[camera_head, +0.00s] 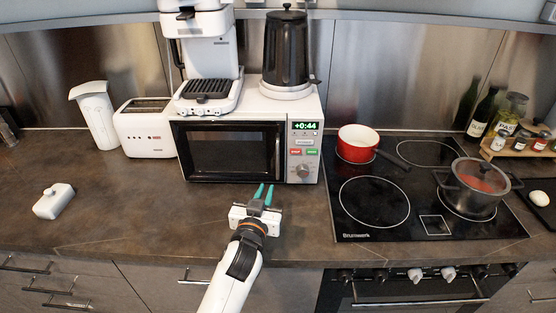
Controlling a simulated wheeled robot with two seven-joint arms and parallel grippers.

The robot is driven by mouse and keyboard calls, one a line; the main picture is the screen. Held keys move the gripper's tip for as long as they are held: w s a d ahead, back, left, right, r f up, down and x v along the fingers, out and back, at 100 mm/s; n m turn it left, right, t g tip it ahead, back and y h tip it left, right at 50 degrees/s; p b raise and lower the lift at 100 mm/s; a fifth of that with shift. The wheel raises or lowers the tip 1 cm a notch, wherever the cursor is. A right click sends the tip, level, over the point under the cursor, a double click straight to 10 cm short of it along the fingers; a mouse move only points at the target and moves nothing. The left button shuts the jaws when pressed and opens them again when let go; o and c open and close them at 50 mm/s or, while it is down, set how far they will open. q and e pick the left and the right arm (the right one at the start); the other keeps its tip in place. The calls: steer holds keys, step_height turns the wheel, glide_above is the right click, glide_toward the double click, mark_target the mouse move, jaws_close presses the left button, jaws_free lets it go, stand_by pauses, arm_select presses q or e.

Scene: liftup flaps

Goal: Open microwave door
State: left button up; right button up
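The microwave (297,142) stands on the counter, white with a dark glass door (225,150). The door is shut, and its vertical handle (277,156) is at the door's right edge. The control panel with a green display is to the right of the handle. My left gripper (264,190) comes from the bottom of the view, with two teal fingertips just in front of the microwave's lower right part, below the handle. The fingers are a little apart with nothing seen between them. My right gripper is not in view.
A coffee machine (209,62) and a black kettle (286,48) stand on the microwave. A white toaster (145,128) is to its left. The hob (418,205) with a red pot (357,142) is to its right.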

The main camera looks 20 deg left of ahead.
mark_target(277, 161)
arm_select(q)
steer(key=w, duration=0.7)
steer(key=w+p, duration=0.1)
steer(key=w, duration=0.3)
steer(key=shift+w+a+r, duration=0.35)
steer(key=shift+r, duration=0.05)
steer(key=shift+w, duration=0.5)
jaws_close()
